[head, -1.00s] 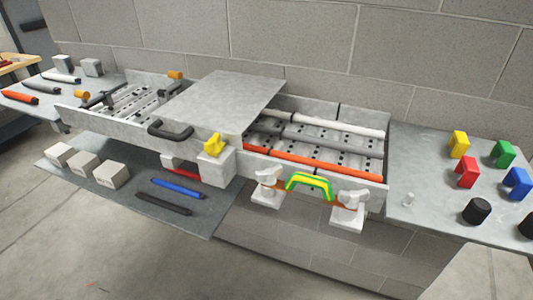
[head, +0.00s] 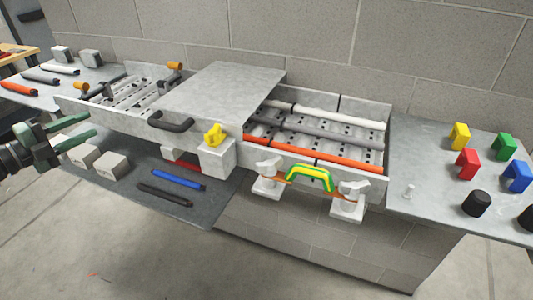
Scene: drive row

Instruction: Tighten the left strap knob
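The left strap knob (head: 268,168) is a white winged knob on a white block at the front of the tray's right section. The right strap knob (head: 352,189) is a similar white knob on its own block. An orange strap shows between them, partly hidden by a green and yellow arched piece (head: 310,177). My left gripper (head: 90,126) has dark green fingers and is at the far left, over the lower shelf's white blocks. Its fingers are apart with nothing between them, far from the left knob. My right gripper is out of view.
A grey sliding cover (head: 218,98) with a black handle (head: 170,122) spans the tray's middle. A yellow knob (head: 214,135) sits on a block in front. Coloured clips and black cylinders stand on the right shelf (head: 420,165). Floor in front is clear.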

